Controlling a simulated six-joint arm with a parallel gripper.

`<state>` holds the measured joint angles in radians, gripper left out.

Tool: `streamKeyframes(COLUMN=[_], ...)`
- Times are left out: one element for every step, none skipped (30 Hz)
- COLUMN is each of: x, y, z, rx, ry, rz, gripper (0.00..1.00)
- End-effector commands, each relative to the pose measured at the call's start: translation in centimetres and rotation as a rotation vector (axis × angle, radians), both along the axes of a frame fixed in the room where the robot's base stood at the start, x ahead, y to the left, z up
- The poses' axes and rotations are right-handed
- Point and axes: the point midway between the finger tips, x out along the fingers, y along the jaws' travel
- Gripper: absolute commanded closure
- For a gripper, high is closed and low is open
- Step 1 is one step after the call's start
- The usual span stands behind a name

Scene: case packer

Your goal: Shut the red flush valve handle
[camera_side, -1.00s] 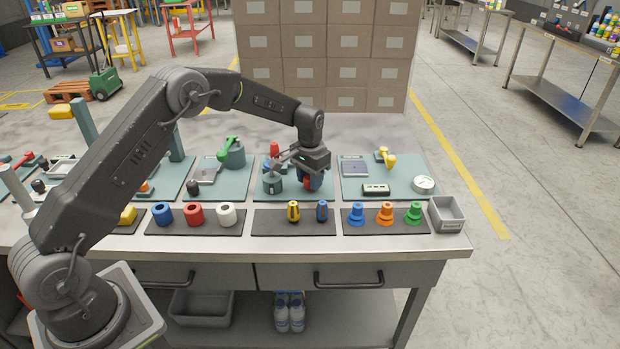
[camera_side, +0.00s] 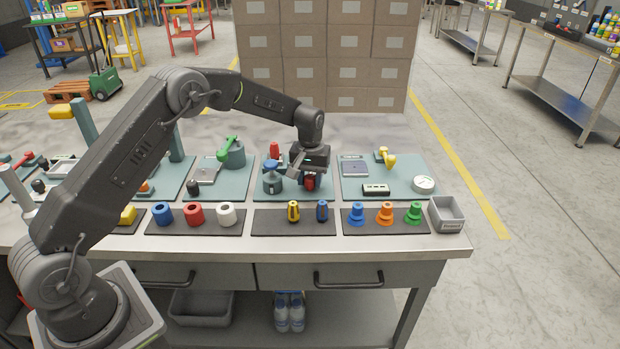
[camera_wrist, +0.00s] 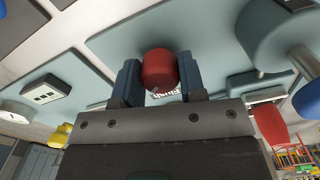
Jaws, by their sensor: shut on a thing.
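A red handle (camera_wrist: 159,70) with a rounded end sits between the two blue-grey fingers of my gripper (camera_wrist: 158,78) in the wrist view. Part of a label reading "Flush" shows on the plate just below it. In the side view, my gripper (camera_side: 309,178) is low over the teal plate, and the red handle (camera_side: 310,183) shows under it. My gripper is shut on this handle. The gripper body hides the handle's base, so its exact turn angle cannot be told.
A grey valve with a blue handle (camera_side: 271,170) stands close on the left. A second red handle (camera_side: 274,148) stands behind it. A row of coloured parts, including a yellow piece (camera_side: 293,212), lies in front. The right teal plate (camera_side: 350,190) holds gauges and a yellow handle (camera_side: 386,157).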

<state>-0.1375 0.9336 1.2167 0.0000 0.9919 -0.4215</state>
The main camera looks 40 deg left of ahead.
Motion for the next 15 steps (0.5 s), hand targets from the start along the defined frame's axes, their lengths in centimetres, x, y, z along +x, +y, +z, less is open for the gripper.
streamKeyframes(x=[0.04, 0.04, 0.04, 0.04, 0.05, 0.05, 0.05, 0.05, 0.05, 0.05, 0.05, 0.05, 0.05, 0.05, 0.05], y=[0.03, 0.03, 0.03, 0.03, 0.04, 0.04, 0.04, 0.04, 0.04, 0.04, 0.04, 0.04, 0.04, 0.05, 0.05], z=[0.05, 0.05, 0.05, 0.05, 0.05, 0.05, 0.05, 0.05, 0.05, 0.05, 0.05, 0.05, 0.05, 0.05, 0.05], rx=[0.001, 0.000, 0.000, 0.000, 0.000, 0.000, 0.000, 0.000, 0.000, 0.000, 0.000, 0.000, 0.000, 0.000, 0.000], ry=[-0.002, -0.002, -0.002, -0.002, -0.002, -0.002, -0.002, -0.002, -0.002, -0.002, -0.002, -0.002, -0.002, -0.002, -0.002], rz=[0.044, 0.072, 0.111, 0.139, 0.168, 0.206, 0.234, 0.263, 0.301, 0.329, 0.358, 0.395, 0.424, 0.453, 0.490], gripper=[0.86, 0.86, 0.86, 0.86, 0.86, 0.86, 0.86, 0.86, 0.86, 0.86, 0.86, 0.86, 0.86, 0.86, 0.86])
